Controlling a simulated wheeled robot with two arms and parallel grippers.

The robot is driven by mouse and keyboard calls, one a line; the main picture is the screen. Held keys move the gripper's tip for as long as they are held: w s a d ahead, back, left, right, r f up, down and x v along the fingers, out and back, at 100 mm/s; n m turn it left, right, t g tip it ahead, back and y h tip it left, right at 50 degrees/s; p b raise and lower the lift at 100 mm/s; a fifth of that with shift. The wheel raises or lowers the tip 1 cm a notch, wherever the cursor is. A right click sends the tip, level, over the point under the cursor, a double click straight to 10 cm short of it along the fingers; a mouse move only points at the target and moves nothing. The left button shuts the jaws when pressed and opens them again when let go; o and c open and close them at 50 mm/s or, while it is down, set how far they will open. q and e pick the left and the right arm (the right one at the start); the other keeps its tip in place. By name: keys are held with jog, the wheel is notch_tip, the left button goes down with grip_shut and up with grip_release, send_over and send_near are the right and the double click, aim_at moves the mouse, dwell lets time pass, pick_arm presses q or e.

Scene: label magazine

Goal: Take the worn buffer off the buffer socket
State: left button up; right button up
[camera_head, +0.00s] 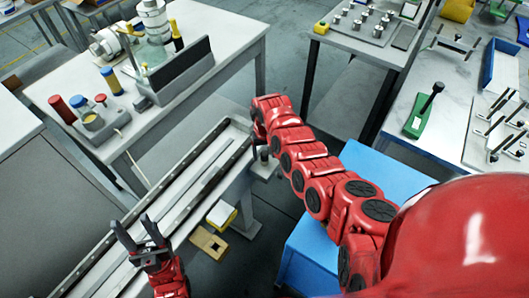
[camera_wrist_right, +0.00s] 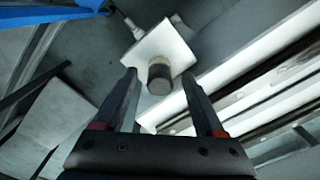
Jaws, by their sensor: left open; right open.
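The worn buffer (camera_wrist_right: 159,80) is a short dark cylinder with a paler lower band. In the right wrist view it stands on a pale square plate, which looks like the buffer socket (camera_wrist_right: 158,45). In the head view the buffer (camera_head: 264,154) and the plate (camera_head: 266,172) are at the end of the long rail, partly behind my right gripper (camera_head: 256,138). My right gripper, also in the wrist view (camera_wrist_right: 159,74), is open, with the buffer lined up between its fingertips; I cannot tell the gap in depth. My left gripper (camera_head: 131,222) is open and empty over the rail's near end.
The long rail (camera_head: 180,195) runs diagonally beside the plate. A yellow-and-white box (camera_head: 221,215) and a cardboard piece (camera_head: 208,242) lie below it. A blue box (camera_head: 375,165) stands under my right arm. Benches with tools stand behind and at right.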

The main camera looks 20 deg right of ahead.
aim_at(264, 153)
grip_shut()
jog(key=shift+r, duration=0.1)
jog(key=shift+r+p, duration=2.25)
jog(key=shift+r, duration=0.55)
jog(key=shift+w, duration=0.1)
